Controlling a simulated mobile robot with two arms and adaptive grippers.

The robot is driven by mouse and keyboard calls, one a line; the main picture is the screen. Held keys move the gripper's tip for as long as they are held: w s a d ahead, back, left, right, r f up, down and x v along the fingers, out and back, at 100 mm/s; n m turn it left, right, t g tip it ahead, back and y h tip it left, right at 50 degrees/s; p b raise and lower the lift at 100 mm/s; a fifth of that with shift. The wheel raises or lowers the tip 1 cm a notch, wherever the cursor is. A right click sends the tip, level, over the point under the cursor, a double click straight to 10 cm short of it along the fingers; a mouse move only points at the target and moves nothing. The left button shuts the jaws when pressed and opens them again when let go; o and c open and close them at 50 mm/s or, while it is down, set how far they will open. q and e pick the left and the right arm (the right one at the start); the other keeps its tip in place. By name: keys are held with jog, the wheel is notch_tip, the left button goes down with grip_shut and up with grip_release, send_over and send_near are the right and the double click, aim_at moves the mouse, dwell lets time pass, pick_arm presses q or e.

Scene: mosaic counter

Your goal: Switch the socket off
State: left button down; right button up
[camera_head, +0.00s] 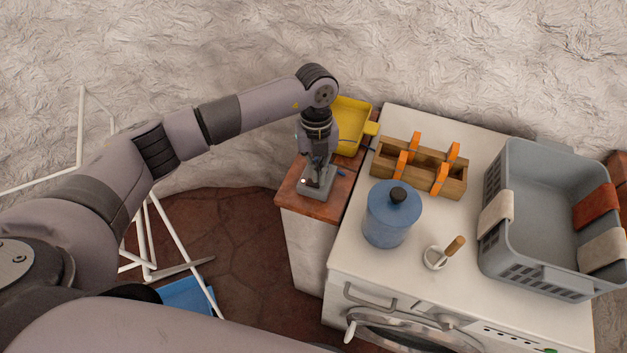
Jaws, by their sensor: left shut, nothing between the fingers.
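The socket (325,193) looks like a small grey box on the reddish-brown counter top, left of the washing machine. My left gripper (314,180) points down right at it, with its fingers shut and nothing between them. The fingertips overlap the socket in this view, and I cannot tell whether they touch it. The switch on the socket is hidden or too small to make out. My right gripper is not in view.
A yellow tray (350,113) stands behind the gripper. On the white washing machine (455,320) are a blue lidded pot (388,222), a wooden rack (432,158) with orange clips, a small mortar (433,260) and a grey basket (528,262). A white drying rack (160,222) stands at left.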

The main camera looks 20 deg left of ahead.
pick_arm(q)
jog(key=shift+f+b, duration=0.75)
jog(key=shift+f, duration=0.3)
dwell(0.4)
jog(key=shift+r, duration=0.15)
jog(key=shift+r+p, duration=2.5)
jog(key=shift+r, duration=0.95)
